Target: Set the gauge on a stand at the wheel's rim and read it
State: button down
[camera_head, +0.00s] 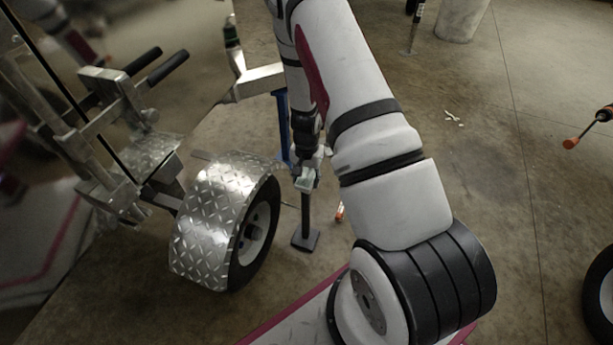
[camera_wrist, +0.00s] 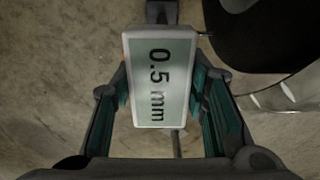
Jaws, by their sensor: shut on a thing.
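The gauge (camera_wrist: 160,75) fills the middle of the wrist view. Its pale display reads 0.5 mm, turned sideways. My gripper (camera_head: 306,180) is shut on it, with a teal-padded finger on each side. In the head view the gauge sits atop a dark stand (camera_head: 306,241), whose post runs down to a square foot on the floor. The wheel (camera_head: 258,236) is just left of the stand, with a dark tyre and pale rim. Its tyre also shows at the upper right in the wrist view (camera_wrist: 265,40). Contact between the gauge tip and the rim cannot be made out.
A diamond-plate fender (camera_head: 212,215) covers the wheel's top. The trailer's aluminium frame (camera_head: 125,150) stands at left. A blue post (camera_head: 283,125) rises behind the stand. An orange-tipped object (camera_head: 340,211) lies close to the stand's right. Floor (camera_head: 500,170) at right is mostly open.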

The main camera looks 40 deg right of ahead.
jog(key=shift+f, duration=0.1)
jog(key=c, duration=0.9)
grip_release()
jog(key=shift+c, duration=0.2)
